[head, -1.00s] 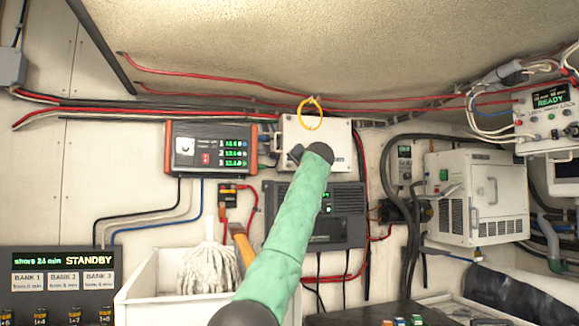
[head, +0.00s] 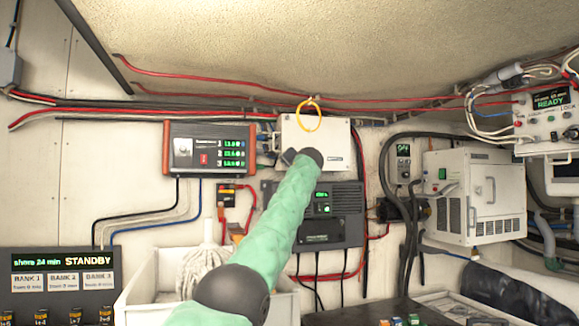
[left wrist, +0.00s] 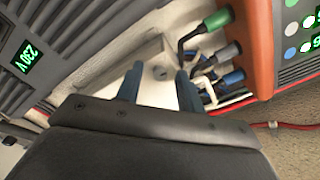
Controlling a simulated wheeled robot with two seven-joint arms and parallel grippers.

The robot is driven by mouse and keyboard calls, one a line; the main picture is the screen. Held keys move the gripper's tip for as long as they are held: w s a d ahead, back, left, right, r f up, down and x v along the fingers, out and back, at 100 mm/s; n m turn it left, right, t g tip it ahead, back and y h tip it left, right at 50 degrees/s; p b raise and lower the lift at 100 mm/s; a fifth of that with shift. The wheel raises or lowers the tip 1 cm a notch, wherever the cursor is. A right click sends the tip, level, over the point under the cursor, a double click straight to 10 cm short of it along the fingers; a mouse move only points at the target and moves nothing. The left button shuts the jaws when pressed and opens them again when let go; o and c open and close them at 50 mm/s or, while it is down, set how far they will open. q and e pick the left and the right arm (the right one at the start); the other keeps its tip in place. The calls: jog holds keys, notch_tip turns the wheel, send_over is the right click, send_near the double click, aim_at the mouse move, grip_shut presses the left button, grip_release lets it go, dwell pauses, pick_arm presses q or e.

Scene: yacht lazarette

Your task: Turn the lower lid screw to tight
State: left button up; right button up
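The white lidded box (head: 322,140) is on the back wall, with its lower left part hidden behind my left wrist in the head view. My left arm in its green sleeve reaches up to it, and the left gripper (head: 287,157) is mostly hidden there. In the left wrist view a small grey screw (left wrist: 161,73) sits on a pale corner of the box (left wrist: 152,50). The two blue-grey fingers of my left gripper (left wrist: 159,76) stand apart on either side of the screw, with visible gaps. I cannot tell their exact depth. My right gripper is not in view.
An orange-edged charger (head: 208,150) is left of the box; its plugs and cables (left wrist: 208,50) lie close to one finger. A grey unit (head: 330,230) hangs below. A yellow ring (head: 309,116) hangs at the box's top. A white bin (head: 150,290) holds a mop head.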

pick_arm(q)
grip_shut()
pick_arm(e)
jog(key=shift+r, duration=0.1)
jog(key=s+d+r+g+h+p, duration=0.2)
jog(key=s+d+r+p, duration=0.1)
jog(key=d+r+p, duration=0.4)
pick_arm(q)
jog(key=shift+m+p, duration=0.85)
jog(key=shift+m, duration=8.25)
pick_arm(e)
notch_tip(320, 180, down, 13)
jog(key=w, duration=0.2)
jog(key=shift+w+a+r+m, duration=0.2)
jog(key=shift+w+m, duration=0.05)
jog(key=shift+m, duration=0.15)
pick_arm(q)
grip_release()
